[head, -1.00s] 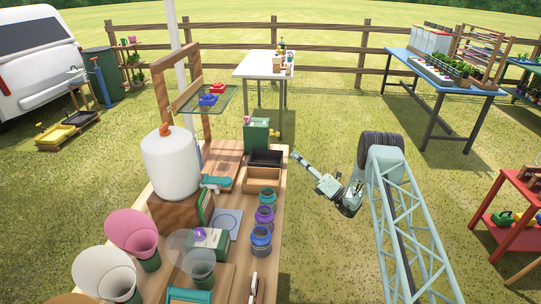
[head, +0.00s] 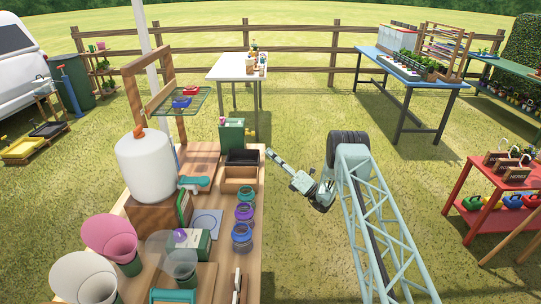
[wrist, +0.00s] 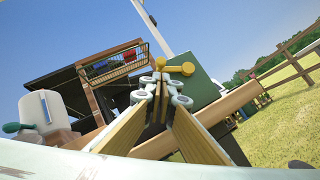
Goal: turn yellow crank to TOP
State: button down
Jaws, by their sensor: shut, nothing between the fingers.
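The yellow crank (wrist: 178,67) shows in the wrist view as a short yellow bar with rounded ends. It lies against the upper left of a green box (wrist: 204,82), just beyond my fingertips. In the head view the green box (head: 231,136) stands at the far end of the workbench; I cannot make out the crank clearly there. My gripper (wrist: 160,88) is shut and empty in the wrist view, pointing toward the box. In the head view my gripper (head: 270,154) is off the bench's right side, apart from the box. Any TOP mark is too small to read.
The wooden workbench (head: 207,263) holds a white tank (head: 145,166), purple and blue jars (head: 243,213), and a wooden tray (head: 240,175). A wire shelf (head: 185,103) hangs on a wooden frame. A red table (head: 505,180) stands far right.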

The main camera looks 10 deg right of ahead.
jog(key=shift+b+x, duration=0.6)
jog(key=shift+x, duration=3.55)
jog(key=shift+r, duration=0.1)
jog(key=shift+w+r+m+t+h+p, duration=0.2)
jog(key=shift+r+m+h+p, duration=0.25)
jog(key=shift+m+h+p, duration=0.4)
jog(key=shift+w+r+m+t+h+p, duration=0.1)
jog(key=shift+r+m+t+h+p, duration=0.35)
jog(key=shift+m, duration=0.6)
jog(key=shift+r, duration=0.15)
jog(key=f+b+v, duration=0.1)
jog(key=b+v, duration=0.1)
jog(key=v, duration=0.8)
jog(key=shift+d, duration=0.2)
jog(key=shift+w+f, duration=0.1)
